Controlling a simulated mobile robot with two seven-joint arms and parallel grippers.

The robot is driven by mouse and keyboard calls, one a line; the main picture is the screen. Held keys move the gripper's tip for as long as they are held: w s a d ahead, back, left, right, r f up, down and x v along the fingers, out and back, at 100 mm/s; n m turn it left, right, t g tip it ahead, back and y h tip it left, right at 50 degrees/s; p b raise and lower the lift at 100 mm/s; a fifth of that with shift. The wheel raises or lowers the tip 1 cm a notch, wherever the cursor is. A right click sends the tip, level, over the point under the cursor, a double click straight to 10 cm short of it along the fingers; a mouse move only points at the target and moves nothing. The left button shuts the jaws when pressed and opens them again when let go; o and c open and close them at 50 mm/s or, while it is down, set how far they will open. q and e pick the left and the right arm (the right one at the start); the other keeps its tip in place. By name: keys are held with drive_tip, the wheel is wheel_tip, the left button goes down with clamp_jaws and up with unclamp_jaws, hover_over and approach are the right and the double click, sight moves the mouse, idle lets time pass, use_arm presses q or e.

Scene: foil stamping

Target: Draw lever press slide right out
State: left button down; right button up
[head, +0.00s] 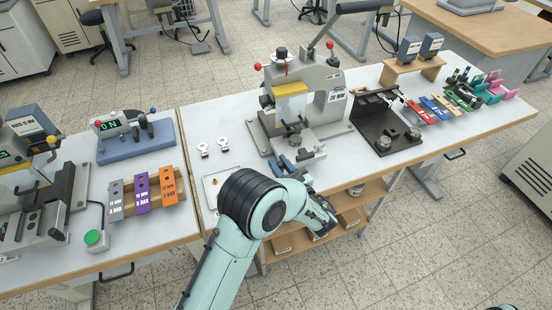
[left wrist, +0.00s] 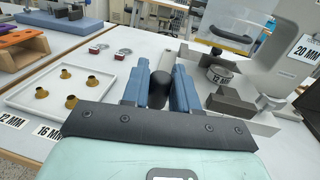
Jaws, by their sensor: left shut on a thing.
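The lever press (head: 331,77), a grey frame with red-knobbed levers and a "20 MM" label, stands at the back middle of the table; its frame also shows at the right of the left wrist view (left wrist: 285,40). Its slide (head: 308,143), a pale plate with grey blocks, lies at the press's front. My left gripper (head: 285,167) is in front of the slide. In the left wrist view its blue fingers (left wrist: 160,88) are shut on a black knob (left wrist: 158,92), the slide's handle. How the knob joins the slide is hidden. My right gripper is not in view.
A white tray (left wrist: 20,98) with several brass pieces lies left of the gripper. Two small ring-shaped pieces (head: 203,150) lie behind it. A black fixture (head: 376,118) stands right of the press. The table's front edge and shelves are below my arm.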

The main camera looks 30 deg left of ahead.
use_arm(q)
drive_tip(key=shift+v, duration=1)
drive_tip(key=shift+f, duration=0.1)
drive_tip(key=shift+s, duration=0.1)
drive_tip(key=c, duration=1)
unclamp_jaws()
drive_tip(key=shift+s, duration=0.1)
drive_tip(key=b+v, duration=0.1)
drive_tip(key=v, duration=1.2)
drive_tip(key=shift+d, duration=0.3)
